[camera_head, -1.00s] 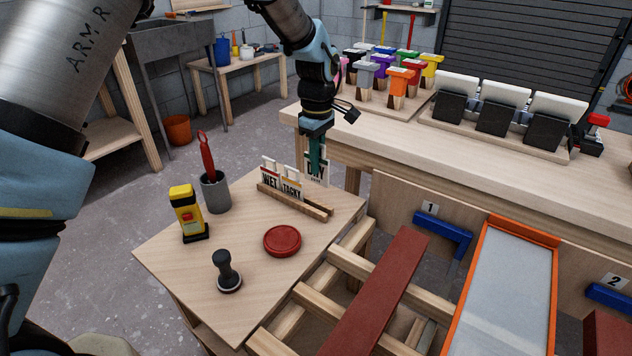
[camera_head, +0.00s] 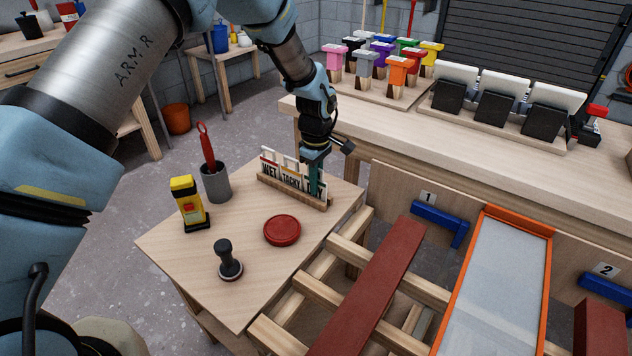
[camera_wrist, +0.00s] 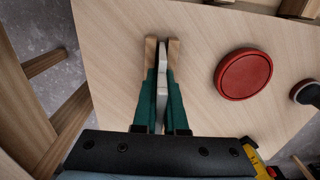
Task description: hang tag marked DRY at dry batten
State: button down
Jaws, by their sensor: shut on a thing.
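The DRY tag (camera_head: 323,191) is white with dark letters. It stands upright at the right end of the wooden tag rack (camera_head: 290,193), in line with the WET tag (camera_head: 269,170) and the TACKY tag (camera_head: 291,178). My gripper (camera_head: 314,183) points down over the DRY tag and is shut on it, covering part of its lettering. In the wrist view my gripper (camera_wrist: 162,45) holds a thin pale edge between its teal fingers. A dark red batten (camera_head: 375,280) lies across wooden rails beside hook 1 (camera_head: 440,222). I cannot tell which batten is dry.
On the small table are a red disc (camera_head: 282,230), a black-handled stamp (camera_head: 228,262), a yellow device (camera_head: 188,205) and a grey cup (camera_head: 215,183). An orange-edged tray (camera_head: 500,270) lies right of the batten. Another red piece (camera_head: 602,328) is near blue hook 2 (camera_head: 606,287).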

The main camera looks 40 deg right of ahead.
jog(key=shift+f, duration=0.1)
jog(key=shift+f, duration=0.1)
jog(key=c, duration=1)
grip_release()
jog(key=r, duration=0.3)
jog(key=r+b, duration=0.1)
jog(key=r, duration=0.7)
jog(key=shift+w+d+b, duration=0.15)
jog(key=shift+w+b, duration=0.1)
jog(key=shift+b, duration=0.15)
jog(key=shift+f, duration=0.1)
